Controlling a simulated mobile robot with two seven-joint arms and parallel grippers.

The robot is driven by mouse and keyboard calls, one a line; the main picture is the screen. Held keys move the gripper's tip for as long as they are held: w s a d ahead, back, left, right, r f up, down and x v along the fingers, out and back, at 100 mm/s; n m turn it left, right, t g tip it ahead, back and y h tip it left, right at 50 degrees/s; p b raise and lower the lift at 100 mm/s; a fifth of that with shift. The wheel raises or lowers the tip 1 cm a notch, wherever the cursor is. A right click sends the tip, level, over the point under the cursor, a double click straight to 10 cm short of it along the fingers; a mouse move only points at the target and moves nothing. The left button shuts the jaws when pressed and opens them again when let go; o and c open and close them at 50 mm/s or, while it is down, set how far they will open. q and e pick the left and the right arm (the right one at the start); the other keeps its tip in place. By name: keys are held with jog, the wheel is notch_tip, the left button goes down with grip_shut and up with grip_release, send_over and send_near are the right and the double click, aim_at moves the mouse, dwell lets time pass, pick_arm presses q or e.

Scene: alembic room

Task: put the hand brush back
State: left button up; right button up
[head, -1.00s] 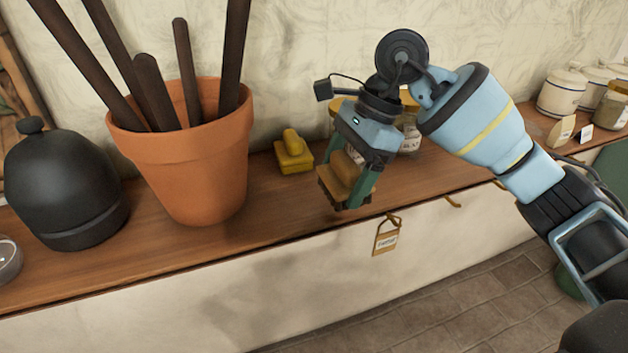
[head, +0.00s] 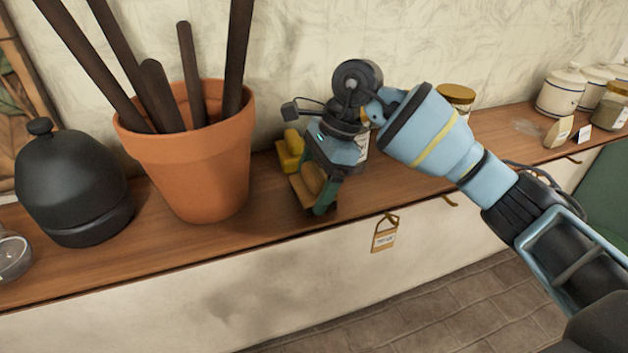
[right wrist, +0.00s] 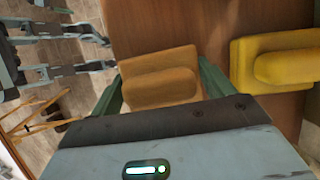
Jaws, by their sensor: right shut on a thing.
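My right gripper (head: 318,195) is shut on a tan wooden hand brush (head: 305,193), low over the wooden shelf (head: 270,218). In the right wrist view the brush (right wrist: 160,78) sits between the two green fingers, its raised grip facing the camera. I cannot tell whether its underside touches the shelf. A yellow brush-like block (head: 288,158) of similar shape stands on the shelf just behind and left of the held brush. It also shows at the right of the right wrist view (right wrist: 285,62), apart from the gripper.
A large terracotta pot (head: 195,165) with dark wooden handles stands to the left, beside a black flask (head: 72,190). Jars, one with a gold lid (head: 456,94), stand behind my right arm. A tag (head: 384,238) hangs at the shelf's front edge.

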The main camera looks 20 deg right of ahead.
jog(key=shift+f, duration=0.15)
jog(key=o, duration=0.9)
jog(key=v, duration=1.2)
